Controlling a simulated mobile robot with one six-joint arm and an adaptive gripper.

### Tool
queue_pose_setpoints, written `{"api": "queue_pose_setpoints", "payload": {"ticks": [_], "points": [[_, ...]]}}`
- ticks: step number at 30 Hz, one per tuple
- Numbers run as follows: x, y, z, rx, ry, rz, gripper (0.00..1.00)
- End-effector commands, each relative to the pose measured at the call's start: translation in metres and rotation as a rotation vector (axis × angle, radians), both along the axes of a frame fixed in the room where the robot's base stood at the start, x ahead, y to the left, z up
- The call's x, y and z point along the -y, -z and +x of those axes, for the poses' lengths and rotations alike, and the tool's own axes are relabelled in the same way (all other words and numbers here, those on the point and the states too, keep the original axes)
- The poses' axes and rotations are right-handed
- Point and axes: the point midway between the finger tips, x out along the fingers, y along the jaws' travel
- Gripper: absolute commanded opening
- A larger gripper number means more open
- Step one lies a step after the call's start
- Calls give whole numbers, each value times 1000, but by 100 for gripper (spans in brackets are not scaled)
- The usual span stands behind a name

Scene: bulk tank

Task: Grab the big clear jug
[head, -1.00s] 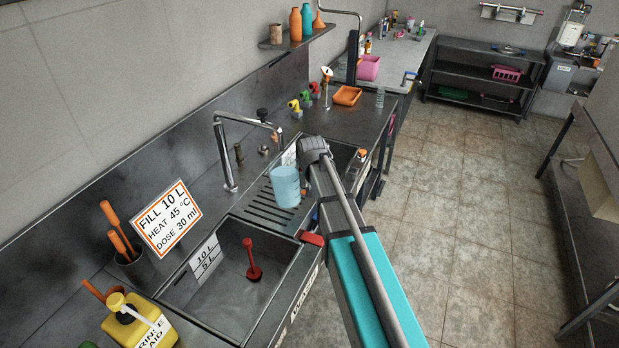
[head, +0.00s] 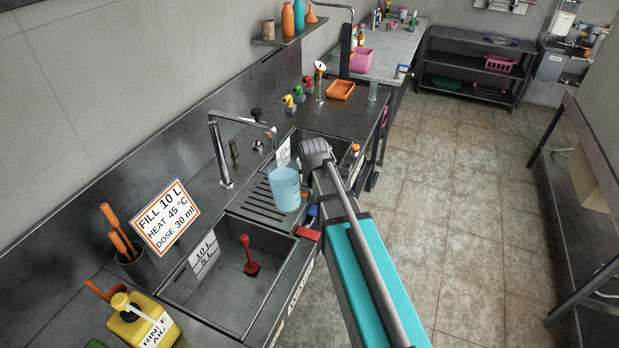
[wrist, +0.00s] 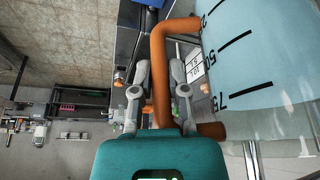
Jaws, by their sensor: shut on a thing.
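The big clear jug (head: 285,190) is a pale blue see-through vessel over the ribbed drainboard between the two sinks. I cannot tell whether its base touches the drainboard. In the wrist view the jug (wrist: 262,65) fills the right side, with black scale marks and an orange handle (wrist: 160,90). My gripper (wrist: 159,72) is shut on that handle, one finger on each side of it. In the head view my arm covers the fingers and the handle.
A tall tap (head: 222,155) stands behind the jug. The near sink (head: 215,295) holds a red plunger-like piece (head: 250,257). An orange-framed sign (head: 165,217) and a yellow bottle (head: 140,322) stand at left. The floor to the right is clear.

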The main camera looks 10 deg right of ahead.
Motion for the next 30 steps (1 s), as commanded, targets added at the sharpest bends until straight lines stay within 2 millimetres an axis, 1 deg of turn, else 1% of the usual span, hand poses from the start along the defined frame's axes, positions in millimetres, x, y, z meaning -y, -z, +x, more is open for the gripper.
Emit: {"api": "queue_pose_setpoints", "payload": {"ticks": [3,12,21,30], "points": [[0,-5,-9,1,1,1,0],[2,-11,-22,1,1,1,0],[2,-13,-28,1,1,1,0],[2,-14,-30,1,1,1,0]]}}
